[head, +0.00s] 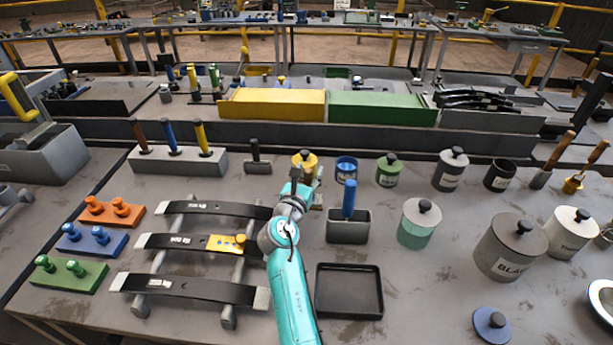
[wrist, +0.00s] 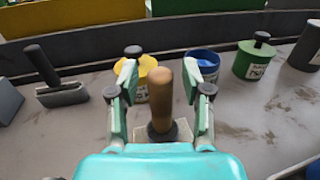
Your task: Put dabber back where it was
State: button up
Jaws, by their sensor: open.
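The dabber, as I take it, is a tool with a light wooden handle (wrist: 160,92) and a dark lower collar. In the wrist view it stands about upright on a small pale block or base (wrist: 180,131). My gripper (wrist: 159,78) is open, with one finger on each side of the handle; gaps show between the fingers and the wood. In the head view my gripper (head: 306,184) hides most of the dabber. A pale edge of the base (head: 318,201) shows just right of it.
A yellow pot (head: 304,158), a blue pot (head: 346,170) and a green pot (head: 388,172) stand behind. A grey box (head: 348,231) with a blue-handled tool is close on the right. Dark leaf springs (head: 205,294) lie on the left. An empty black tray (head: 349,292) is in front.

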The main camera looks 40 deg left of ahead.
jog(key=v, duration=1.2)
jog(key=shift+s+r, duration=0.1)
